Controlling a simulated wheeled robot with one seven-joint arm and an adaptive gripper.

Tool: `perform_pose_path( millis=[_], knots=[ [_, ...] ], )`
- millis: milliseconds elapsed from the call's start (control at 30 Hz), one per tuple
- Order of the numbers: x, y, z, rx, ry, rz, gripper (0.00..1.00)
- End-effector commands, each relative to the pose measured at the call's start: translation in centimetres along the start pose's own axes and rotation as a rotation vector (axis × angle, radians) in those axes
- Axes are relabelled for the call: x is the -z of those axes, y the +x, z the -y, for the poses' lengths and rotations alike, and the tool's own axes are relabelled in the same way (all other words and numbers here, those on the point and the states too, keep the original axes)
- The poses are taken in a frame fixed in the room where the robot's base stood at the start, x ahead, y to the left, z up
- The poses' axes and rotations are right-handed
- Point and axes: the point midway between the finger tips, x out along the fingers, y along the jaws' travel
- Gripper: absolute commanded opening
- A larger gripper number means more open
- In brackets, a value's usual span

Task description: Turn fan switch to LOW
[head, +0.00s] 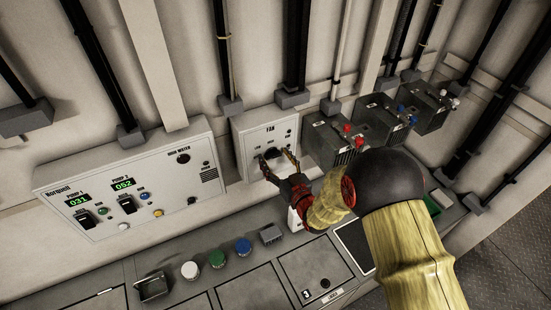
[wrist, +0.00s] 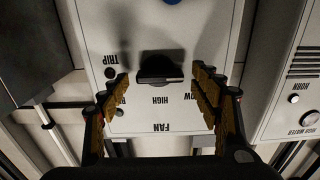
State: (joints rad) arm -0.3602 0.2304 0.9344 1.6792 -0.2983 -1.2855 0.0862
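The fan box (head: 245,130) is a pale wall panel marked FAN in the head view. Its black fan switch (head: 272,153) is a rotary knob, partly behind my gripper there. In the wrist view the panel appears upside down, with the switch (wrist: 160,68) near the middle. HIGH is printed below the knob, a partly hidden "OW" to its right, and TRIP at upper left. The knob's bar lies roughly level; I cannot tell which mark it points to. My gripper (wrist: 161,76) is open, one finger on each side of the switch, with visible gaps between.
A pump panel (head: 135,180) with green displays stands left of the fan box. Dark boxes with red knobs (head: 335,140) and blue knobs (head: 385,115) stand to the right. Below is a console (head: 255,290) with white, green and blue buttons.

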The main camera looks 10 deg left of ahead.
Motion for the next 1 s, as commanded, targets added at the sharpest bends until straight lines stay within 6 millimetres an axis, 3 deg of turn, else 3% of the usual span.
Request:
perform_pose_path(
  millis=[733,1000],
  knots=[
    [0.0,-0.03,0.0,0.0,0.0,0.0,0.21],
    [-0.07,-0.02,-0.02,0.0,0.023,0.0,0.2]
  ],
)
